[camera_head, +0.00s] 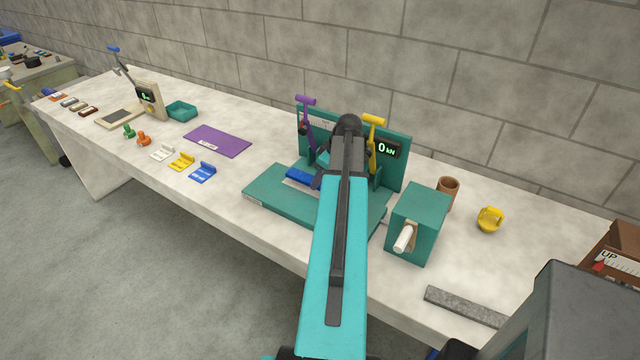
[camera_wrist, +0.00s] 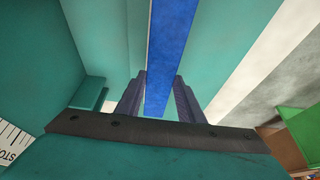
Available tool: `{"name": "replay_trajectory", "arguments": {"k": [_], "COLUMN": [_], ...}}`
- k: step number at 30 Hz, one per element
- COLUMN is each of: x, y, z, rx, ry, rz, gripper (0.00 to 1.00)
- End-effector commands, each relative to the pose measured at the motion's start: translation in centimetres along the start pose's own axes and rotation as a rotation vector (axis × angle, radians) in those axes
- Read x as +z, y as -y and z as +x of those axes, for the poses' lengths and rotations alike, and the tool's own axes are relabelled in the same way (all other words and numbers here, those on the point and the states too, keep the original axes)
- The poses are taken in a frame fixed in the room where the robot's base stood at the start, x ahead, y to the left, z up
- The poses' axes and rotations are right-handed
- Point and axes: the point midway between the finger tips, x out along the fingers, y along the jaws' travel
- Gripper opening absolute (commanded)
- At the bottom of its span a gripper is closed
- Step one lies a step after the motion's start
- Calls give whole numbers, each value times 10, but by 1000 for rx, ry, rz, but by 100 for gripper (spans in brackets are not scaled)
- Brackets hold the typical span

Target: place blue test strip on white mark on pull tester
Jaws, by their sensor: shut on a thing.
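The teal pull tester (camera_head: 268,200) stands on the bench, with a purple lever (camera_head: 306,115), a yellow lever (camera_head: 374,135) and a display (camera_head: 387,148) reading 0 kN. My gripper (camera_wrist: 158,98) is shut on the blue test strip (camera_wrist: 172,45), which runs away between the dark fingers in the wrist view. In the head view one end of the strip (camera_head: 300,176) shows left of my gripper, over the tester's base. My arm hides the middle of the tester. I cannot tell whether the strip touches the base. The white mark is not visible.
A teal block with a white crank handle (camera_head: 404,237) stands right of the base. A brown cup (camera_head: 448,190), a yellow ring piece (camera_head: 489,220) and a grey bar (camera_head: 465,306) lie further right. A purple mat (camera_head: 218,141) and small coloured clips lie left.

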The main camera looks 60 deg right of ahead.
Motion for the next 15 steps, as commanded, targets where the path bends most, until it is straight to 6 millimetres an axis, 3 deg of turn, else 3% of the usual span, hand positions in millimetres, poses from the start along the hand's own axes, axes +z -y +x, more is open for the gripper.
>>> {"name": "replay_trajectory", "arguments": {"k": [7, 15], "x": [8, 9], "y": [0, 0], "z": [19, 24], "rx": [-1, 0], "ry": [0, -1], "rz": [0, -2], "gripper": [13, 13]}}
